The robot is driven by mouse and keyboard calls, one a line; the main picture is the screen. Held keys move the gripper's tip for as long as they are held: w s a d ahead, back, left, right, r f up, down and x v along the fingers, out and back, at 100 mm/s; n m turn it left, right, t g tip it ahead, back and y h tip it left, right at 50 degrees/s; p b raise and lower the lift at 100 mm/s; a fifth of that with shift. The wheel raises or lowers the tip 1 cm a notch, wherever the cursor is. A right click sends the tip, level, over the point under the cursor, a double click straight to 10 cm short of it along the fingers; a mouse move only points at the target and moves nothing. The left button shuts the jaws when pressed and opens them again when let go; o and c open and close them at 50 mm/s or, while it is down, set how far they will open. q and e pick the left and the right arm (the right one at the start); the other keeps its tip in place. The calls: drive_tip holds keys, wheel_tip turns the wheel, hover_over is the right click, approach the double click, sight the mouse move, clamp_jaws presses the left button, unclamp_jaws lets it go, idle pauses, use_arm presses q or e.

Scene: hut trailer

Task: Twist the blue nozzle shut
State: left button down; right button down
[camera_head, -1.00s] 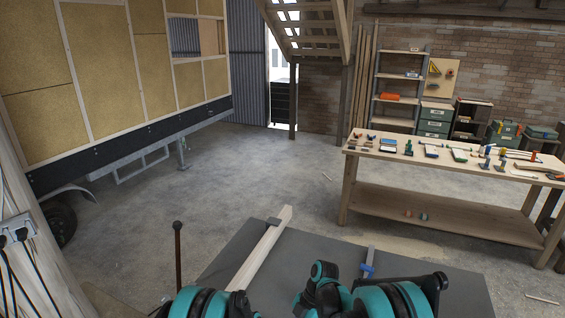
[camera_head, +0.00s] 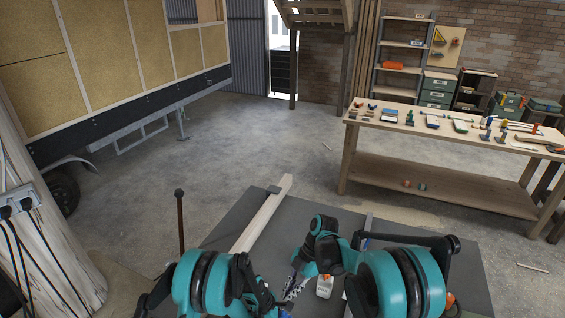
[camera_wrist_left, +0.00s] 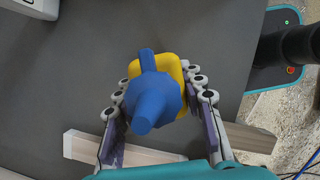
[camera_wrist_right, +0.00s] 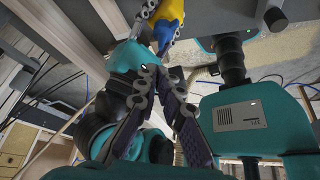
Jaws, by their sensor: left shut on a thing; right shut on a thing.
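The blue nozzle (camera_wrist_left: 152,100) sits on a yellow body (camera_wrist_left: 172,72) between the fingers of my left gripper (camera_wrist_left: 158,92), which is shut on it. Its narrow tip points toward the left wrist camera. In the right wrist view, the nozzle (camera_wrist_right: 163,35) and yellow body (camera_wrist_right: 170,10) show at the top. My right gripper (camera_wrist_right: 162,75) has its fingertips close together just below the nozzle there; what lies between them is hidden. In the head view, the right gripper (camera_head: 292,288) is low over the grey table; the nozzle is hidden by my arms.
A wooden bar (camera_head: 262,214) lies on the grey table (camera_head: 228,222), left of my grippers. A workbench with several tools (camera_head: 450,178) is farther right.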

use_arm(q)
drive_tip(key=c, duration=0.9)
unclamp_jaws()
drive_tip(key=shift+w+a, duration=0.2)
drive_tip(key=shift+o, duration=0.2)
use_arm(e)
drive_tip(key=shift+d+f, duration=0.15)
drive_tip(key=shift+d, duration=0.25)
